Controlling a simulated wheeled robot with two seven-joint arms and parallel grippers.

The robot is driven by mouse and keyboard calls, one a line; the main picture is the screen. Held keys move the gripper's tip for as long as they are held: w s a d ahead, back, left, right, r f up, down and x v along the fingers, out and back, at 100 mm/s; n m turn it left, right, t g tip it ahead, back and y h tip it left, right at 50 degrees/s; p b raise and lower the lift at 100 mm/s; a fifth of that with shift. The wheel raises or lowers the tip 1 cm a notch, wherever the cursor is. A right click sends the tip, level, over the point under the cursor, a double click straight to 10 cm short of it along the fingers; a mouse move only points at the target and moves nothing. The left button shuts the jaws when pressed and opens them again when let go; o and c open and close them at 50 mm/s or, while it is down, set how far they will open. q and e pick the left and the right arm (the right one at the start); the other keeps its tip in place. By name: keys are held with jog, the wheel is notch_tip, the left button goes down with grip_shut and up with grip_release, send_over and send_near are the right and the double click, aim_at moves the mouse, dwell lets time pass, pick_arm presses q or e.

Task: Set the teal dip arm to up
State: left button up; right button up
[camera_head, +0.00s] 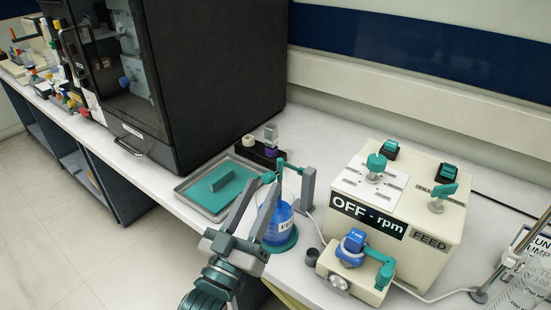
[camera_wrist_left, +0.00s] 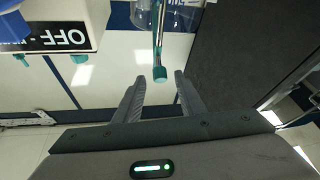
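The teal dip arm (camera_head: 289,166) runs from the top of a grey post (camera_head: 307,188) toward the left, above a clear vessel with blue liquid (camera_head: 277,226). Its teal end knob (camera_wrist_left: 160,74) shows in the left wrist view, between my fingers. My left gripper (camera_head: 267,184) is at that knob in the head view. In the left wrist view the gripper (camera_wrist_left: 160,78) is open, with a gap visible on both sides of the knob. My fingers partly cover the arm and vessel in the head view, so its exact tilt is hard to tell. My right gripper is not in view.
A cream machine (camera_head: 416,215) with an OFF display stands right, with a small pump unit (camera_head: 352,277) in front. A grey tray (camera_head: 185,187) with a teal block lies left, beside a large black cabinet (camera_head: 215,75). A dark rack (camera_head: 254,153) stands behind.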

pick_arm(q)
jog(key=p+x, duration=0.1)
jog(key=x, duration=0.7)
jog(key=shift+w, duration=0.1)
grip_shut()
